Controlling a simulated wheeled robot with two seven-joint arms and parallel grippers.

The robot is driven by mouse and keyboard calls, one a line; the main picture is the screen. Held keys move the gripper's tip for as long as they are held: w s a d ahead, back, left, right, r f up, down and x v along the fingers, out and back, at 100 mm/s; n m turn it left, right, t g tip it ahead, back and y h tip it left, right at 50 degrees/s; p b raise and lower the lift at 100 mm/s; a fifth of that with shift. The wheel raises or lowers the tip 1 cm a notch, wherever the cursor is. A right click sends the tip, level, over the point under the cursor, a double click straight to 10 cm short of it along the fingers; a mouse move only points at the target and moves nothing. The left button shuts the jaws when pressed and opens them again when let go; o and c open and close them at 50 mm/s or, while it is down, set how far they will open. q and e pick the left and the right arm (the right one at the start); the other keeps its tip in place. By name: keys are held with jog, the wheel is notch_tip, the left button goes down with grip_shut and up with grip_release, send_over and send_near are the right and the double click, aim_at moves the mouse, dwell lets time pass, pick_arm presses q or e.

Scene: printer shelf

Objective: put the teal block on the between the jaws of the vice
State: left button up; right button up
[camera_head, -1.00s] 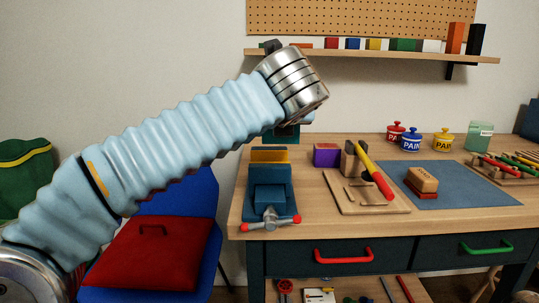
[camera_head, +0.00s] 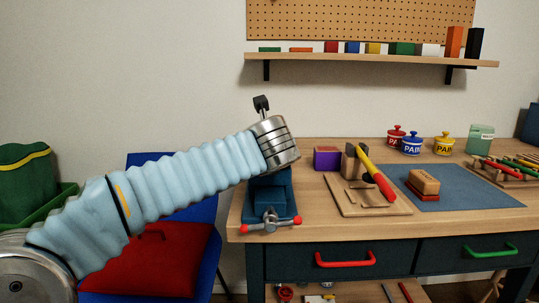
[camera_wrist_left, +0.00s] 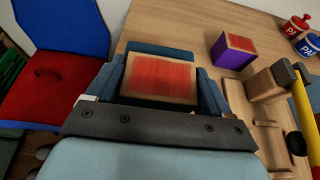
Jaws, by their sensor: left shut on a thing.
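My left gripper (camera_wrist_left: 161,88) is shut on a block, taken as the teal block (camera_wrist_left: 160,76), whose tan-edged face with a red patch faces the left wrist camera. Blue parts flank it on both sides and behind; its own sides are mostly hidden. The blue vice (camera_head: 270,205) stands at the left end of the workbench, with its red-tipped handle in front. In the head view my left wrist covers the vice's jaws and the held block. Whether the block is between the jaws or above them cannot be told. My right gripper is not in view.
On the workbench (camera_head: 310,222) a purple block (camera_head: 327,158) stands right of the vice. Further right are a wooden board (camera_head: 355,205) with tools, a blue mat (camera_head: 470,190) and paint pots (camera_head: 411,144). A blue chair (camera_head: 205,190) with a red cushion stands left.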

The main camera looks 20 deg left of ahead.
pick_arm(q)
jog(key=shift+f, duration=0.15)
jog(key=o, duration=1)
jog(key=shift+r, duration=0.2)
jog(key=v, duration=1.2)
jog(key=shift+f, duration=0.1)
